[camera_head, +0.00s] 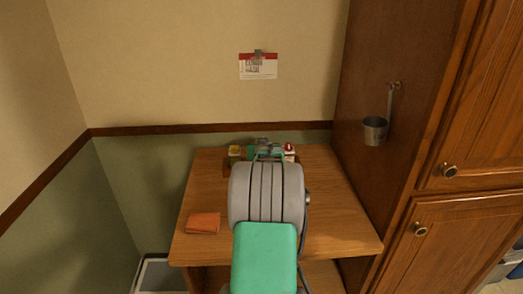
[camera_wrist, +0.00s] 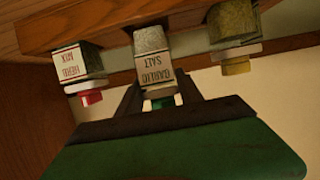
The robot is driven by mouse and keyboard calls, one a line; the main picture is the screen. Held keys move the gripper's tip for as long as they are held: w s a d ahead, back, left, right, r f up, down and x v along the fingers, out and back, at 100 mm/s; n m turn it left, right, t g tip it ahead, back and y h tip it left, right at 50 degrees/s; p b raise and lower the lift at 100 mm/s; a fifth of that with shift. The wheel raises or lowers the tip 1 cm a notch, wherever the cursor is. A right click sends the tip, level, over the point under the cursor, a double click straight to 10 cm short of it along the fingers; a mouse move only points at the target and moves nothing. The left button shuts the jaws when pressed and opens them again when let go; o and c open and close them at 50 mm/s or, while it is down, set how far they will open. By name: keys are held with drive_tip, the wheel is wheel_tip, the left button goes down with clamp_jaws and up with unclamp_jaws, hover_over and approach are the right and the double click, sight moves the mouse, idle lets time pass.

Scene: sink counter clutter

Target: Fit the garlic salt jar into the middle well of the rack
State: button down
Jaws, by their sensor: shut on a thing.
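The garlic salt jar (camera_wrist: 154,70), with a pale label and green cap, appears inverted in the wrist view. My gripper (camera_wrist: 162,97) is shut on it near the cap. The wooden rack (camera_wrist: 105,20) runs across the top of that view. The jar is at the rack's middle, between the two other jars; its base meets or overlaps the rack's edge. I cannot tell whether it sits inside the middle well, which is hidden. In the head view my wrist hides most of the rack and the jar.
The herb mix jar (camera_wrist: 75,68), red-capped, and a yellow-capped jar (camera_wrist: 234,50) flank the held jar closely. An orange-brown block or cloth (camera_head: 203,222) lies on the wooden table (camera_head: 340,232) at left. A wall stands behind the table, and a cabinet (camera_head: 400,120) with a hanging metal cup (camera_head: 375,130) at right.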

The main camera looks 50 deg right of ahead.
drive_tip(key=c, duration=1.2)
unclamp_jaws()
drive_tip(key=f, duration=0.3)
drive_tip(key=shift+s+a+g+y, duration=0.3)
drive_tip(key=shift+c, duration=0.2)
drive_tip(key=shift+o, duration=0.7)
drive_tip(key=shift+w+d+f, duration=0.1)
drive_tip(key=shift+f, duration=0.05)
drive_tip(key=shift+o, duration=0.9)
drive_tip(key=shift+w+d, duration=0.15)
drive_tip(key=shift+d, duration=0.05)
drive_tip(key=shift+o, duration=0.8)
drive_tip(key=shift+a+r, duration=0.15)
drive_tip(key=shift+r, duration=0.3)
